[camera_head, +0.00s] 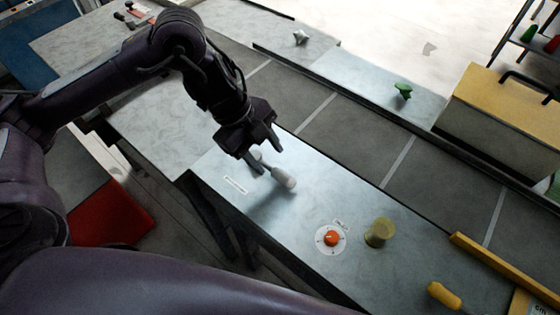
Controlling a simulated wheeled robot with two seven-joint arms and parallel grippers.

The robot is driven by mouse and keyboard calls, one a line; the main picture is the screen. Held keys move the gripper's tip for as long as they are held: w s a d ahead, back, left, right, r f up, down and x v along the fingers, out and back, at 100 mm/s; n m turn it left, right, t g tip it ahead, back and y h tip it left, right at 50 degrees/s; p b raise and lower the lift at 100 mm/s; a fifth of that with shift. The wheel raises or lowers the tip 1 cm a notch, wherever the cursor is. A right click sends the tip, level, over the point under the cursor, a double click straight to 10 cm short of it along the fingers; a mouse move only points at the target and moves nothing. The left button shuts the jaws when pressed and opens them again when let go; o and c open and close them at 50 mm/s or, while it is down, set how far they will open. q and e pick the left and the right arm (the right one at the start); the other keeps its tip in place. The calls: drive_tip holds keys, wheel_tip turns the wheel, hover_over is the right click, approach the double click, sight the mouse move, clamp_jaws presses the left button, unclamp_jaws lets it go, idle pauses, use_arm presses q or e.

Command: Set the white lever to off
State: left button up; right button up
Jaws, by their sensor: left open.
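The white lever (284,178) sits on the pale metal panel. It leans toward the lower right, with its thick rounded end at the right and its base near my gripper. My left gripper (268,160) is open above and beside the base end of the lever, its two dark fingers pointing down. I cannot tell whether a finger touches the lever. A small white label (235,185) lies on the panel left of the lever; its text is too small to read. My right gripper is not in view.
An orange knob (331,238) on a white dial, a yellowish round button (379,232) and a yellow handle (444,295) stand on the panel to the right. A green star-shaped knob (403,90) and a yellow-topped box (503,105) are beyond the dark conveyor (345,125).

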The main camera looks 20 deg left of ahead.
sight(279, 173)
use_arm(q)
drive_tip(key=x, duration=0.4)
drive_tip(key=shift+s+d+f, duration=0.15)
drive_tip(key=shift+s, duration=0.05)
drive_tip(key=shift+w+x, duration=0.2)
drive_tip(key=shift+x, duration=0.65)
drive_tip(key=shift+s, duration=0.1)
clamp_jaws()
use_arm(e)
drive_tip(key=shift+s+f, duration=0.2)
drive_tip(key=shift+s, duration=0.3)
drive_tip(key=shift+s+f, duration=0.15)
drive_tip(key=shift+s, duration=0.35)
